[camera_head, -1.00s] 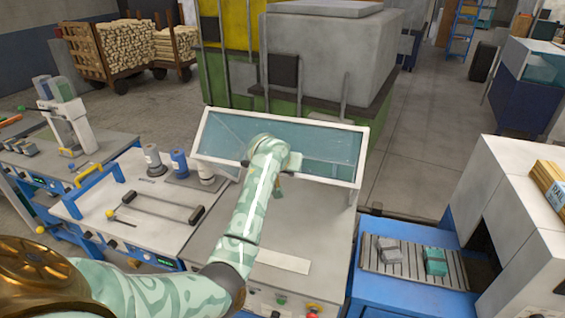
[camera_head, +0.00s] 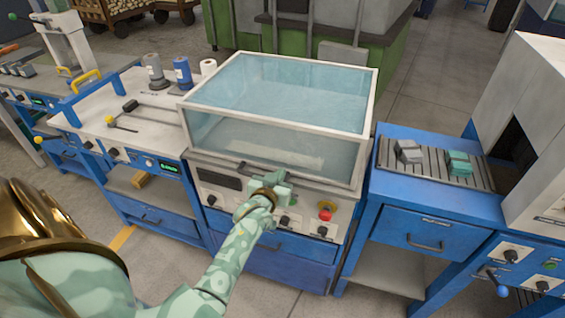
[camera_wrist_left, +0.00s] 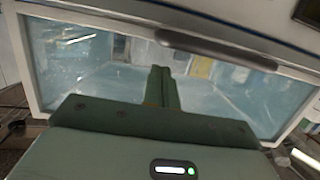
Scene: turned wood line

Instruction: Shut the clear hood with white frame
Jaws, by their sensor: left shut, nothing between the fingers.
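The clear hood with white frame (camera_head: 283,70) sits lowered over the grey top of the middle machine in the head view. Its clear front panel faces me, and its lower front edge lies along the machine's front. A dark handle (camera_wrist_left: 218,50) shows on the frame in the left wrist view. My left gripper (camera_head: 268,182) is at the hood's lower front edge by this handle. Its fingers (camera_wrist_left: 160,85) are shut and empty in front of the clear panel. I cannot tell whether they touch the hood. My right gripper is not in view.
A red button (camera_head: 326,210) and several knobs are on the machine's front panel, close to my left gripper. Bottles and rolls (camera_head: 182,74) stand on the bench to the left. A slatted conveyor (camera_head: 433,163) with two blocks is on the right.

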